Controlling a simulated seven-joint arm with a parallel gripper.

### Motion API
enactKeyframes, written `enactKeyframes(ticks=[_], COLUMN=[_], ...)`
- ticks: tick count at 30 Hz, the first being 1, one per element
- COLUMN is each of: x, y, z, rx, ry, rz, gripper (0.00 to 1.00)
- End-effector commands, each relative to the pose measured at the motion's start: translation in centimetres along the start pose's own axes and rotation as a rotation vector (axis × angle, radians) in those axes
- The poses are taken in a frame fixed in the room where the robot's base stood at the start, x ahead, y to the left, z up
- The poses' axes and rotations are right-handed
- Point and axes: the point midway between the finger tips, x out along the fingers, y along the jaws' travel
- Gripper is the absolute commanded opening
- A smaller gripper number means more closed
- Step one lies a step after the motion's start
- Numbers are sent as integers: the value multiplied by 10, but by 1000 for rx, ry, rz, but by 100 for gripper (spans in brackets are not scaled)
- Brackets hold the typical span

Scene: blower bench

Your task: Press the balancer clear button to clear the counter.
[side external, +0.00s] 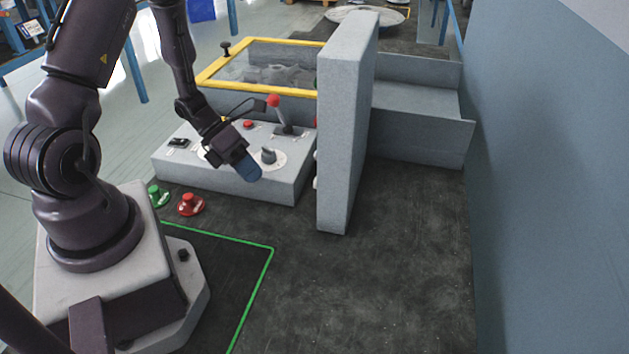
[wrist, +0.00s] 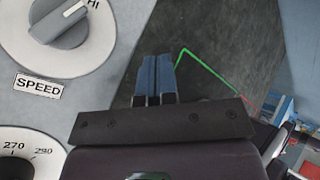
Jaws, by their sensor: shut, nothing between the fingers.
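No label in view names the balancer clear button, so I cannot tell which button it is. A small red button (side external: 248,125) sits on the grey control panel (side external: 225,182). A green button (side external: 154,191) and a larger red button (side external: 190,203) stand on the dark bench in front of the panel. My gripper (side external: 251,174) is shut and empty, its blue fingers angled down over the panel's front edge, near the grey knob (side external: 268,156). In the wrist view my gripper's fingers (wrist: 155,75) are together beside the SPEED knob (wrist: 60,22).
A lever with a red ball (side external: 273,101) and a black switch (side external: 178,142) are also on the panel. A tall grey upright slab (side external: 342,130) stands to its right. A yellow-framed box (side external: 262,85) is behind. A numbered dial (wrist: 25,165) shows partly in the wrist view.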

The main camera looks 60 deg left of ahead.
Motion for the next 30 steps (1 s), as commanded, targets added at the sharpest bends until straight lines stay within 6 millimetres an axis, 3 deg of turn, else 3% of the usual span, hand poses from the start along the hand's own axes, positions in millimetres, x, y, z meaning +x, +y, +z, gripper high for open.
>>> enactKeyframes(ticks=[8, 24, 30], x=[3, 50, 60], y=[-3, -37, -44], z=[2, 36, 43], rx=[5, 7, 5], ry=[2, 3, 1], rz=[-1, -1, -1], gripper=[0, 0, 0])
